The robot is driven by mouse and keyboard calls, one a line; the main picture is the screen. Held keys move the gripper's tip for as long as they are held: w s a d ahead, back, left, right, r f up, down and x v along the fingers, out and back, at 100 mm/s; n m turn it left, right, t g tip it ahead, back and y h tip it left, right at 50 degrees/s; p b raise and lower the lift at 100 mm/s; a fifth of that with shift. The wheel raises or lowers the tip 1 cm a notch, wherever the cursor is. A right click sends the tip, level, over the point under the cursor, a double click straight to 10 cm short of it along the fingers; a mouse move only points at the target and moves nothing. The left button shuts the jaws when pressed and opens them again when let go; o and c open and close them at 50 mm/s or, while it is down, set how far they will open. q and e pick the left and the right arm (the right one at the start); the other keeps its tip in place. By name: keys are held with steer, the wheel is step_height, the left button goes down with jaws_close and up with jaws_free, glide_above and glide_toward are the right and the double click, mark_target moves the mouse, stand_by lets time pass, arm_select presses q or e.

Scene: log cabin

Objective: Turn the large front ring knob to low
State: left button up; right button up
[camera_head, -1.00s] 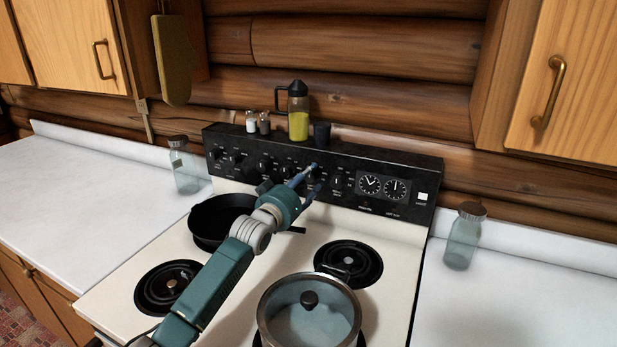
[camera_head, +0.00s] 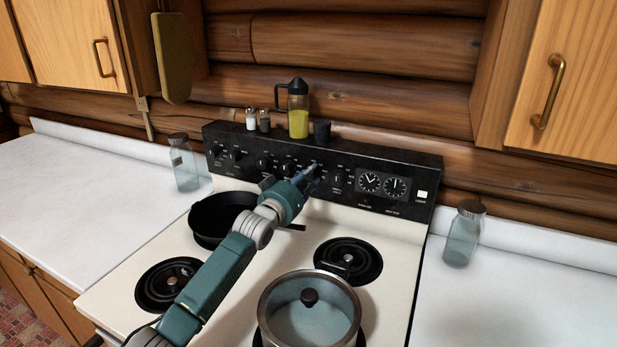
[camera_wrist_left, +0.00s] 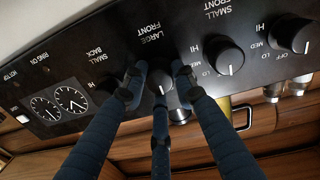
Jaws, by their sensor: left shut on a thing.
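The large front ring knob (camera_wrist_left: 160,76) is a black knob on the stove's black control panel (camera_head: 417,169), under the "LARGE FRONT" label in the left wrist view. My left gripper (camera_wrist_left: 158,84) has its three blue fingers around this knob and is shut on it. The fingers partly hide the knob and its setting marks, so I cannot read its setting. In the head view my left gripper (camera_head: 312,174) reaches the panel from the front left, and its fingers cover the knob there. My right gripper is not in view.
A black skillet (camera_head: 207,220) sits on the back left burner, under my left arm. A lidded glass pot (camera_head: 310,318) is at front right. An oil bottle (camera_head: 298,110), shakers (camera_head: 257,121) and a dark cup (camera_head: 322,131) stand on the panel's top. Neighbouring knobs (camera_wrist_left: 229,58) are close by.

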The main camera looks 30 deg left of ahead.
arm_select(q)
steer(key=shift+r+m+p, duration=0.15)
steer(key=shift+m+p, duration=0.2)
steer(key=shift+m, duration=1.4)
steer(key=shift+r+m+p, duration=0.1)
steer(key=shift+m+p, duration=0.2)
steer(key=shift+m, duration=1.45)
steer(key=o, duration=1.2)
steer(key=shift+c, duration=0.2)
steer(key=shift+s+f, duration=0.1)
steer(key=shift+s, duration=0.05)
steer(key=s, duration=1.1)
steer(key=shift+s+d+r, duration=0.15)
steer(key=shift+s+r, duration=0.1)
steer(key=shift+s, duration=0.15)
